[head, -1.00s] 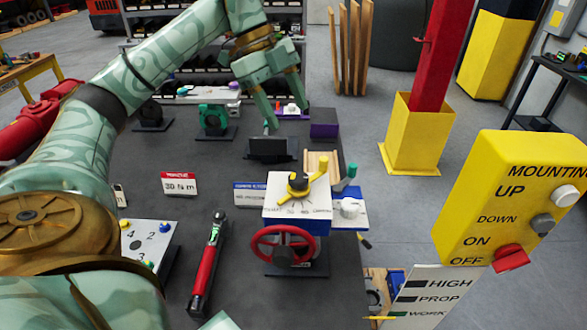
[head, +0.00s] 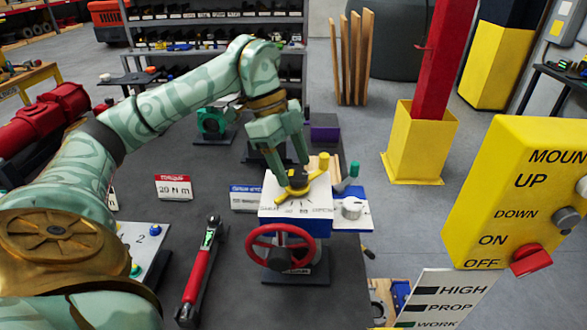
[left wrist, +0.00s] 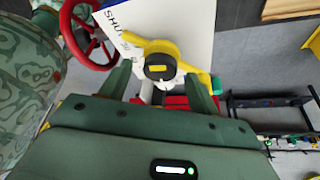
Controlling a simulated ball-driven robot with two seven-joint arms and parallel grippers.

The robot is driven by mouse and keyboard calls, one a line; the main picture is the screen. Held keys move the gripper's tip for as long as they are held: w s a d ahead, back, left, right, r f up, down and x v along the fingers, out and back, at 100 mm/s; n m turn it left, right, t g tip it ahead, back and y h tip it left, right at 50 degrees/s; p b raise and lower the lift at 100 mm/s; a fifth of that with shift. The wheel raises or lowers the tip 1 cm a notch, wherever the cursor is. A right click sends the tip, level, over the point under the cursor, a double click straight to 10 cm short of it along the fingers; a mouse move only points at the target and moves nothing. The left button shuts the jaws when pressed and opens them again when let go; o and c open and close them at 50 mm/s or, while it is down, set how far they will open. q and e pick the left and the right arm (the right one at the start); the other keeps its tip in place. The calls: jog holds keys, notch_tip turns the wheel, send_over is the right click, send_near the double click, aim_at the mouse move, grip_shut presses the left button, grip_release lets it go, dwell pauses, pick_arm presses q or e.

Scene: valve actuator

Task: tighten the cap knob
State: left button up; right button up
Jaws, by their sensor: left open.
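The valve actuator is a white box (head: 296,203) with a red handwheel (head: 281,249) on its front. On its top is a yellow lever (head: 318,166) with a black round knob (head: 297,180) at its hub, apparently the cap knob. In the left wrist view the black knob (left wrist: 160,66) has a yellow mark and sits between my finger tips. My left gripper (head: 294,173) is open, pointing down over the knob, fingers either side. Contact cannot be told. My right gripper is out of view.
A blue-white block with a white knob (head: 352,208) adjoins the actuator's right side. A red torque wrench (head: 200,274) lies to the left on the dark table. A sign (head: 174,187) stands behind it. A yellow control box (head: 520,200) stands at the right.

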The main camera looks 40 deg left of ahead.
pick_arm(q)
jog(key=shift+d+f, duration=0.15)
jog(key=shift+f, duration=0.25)
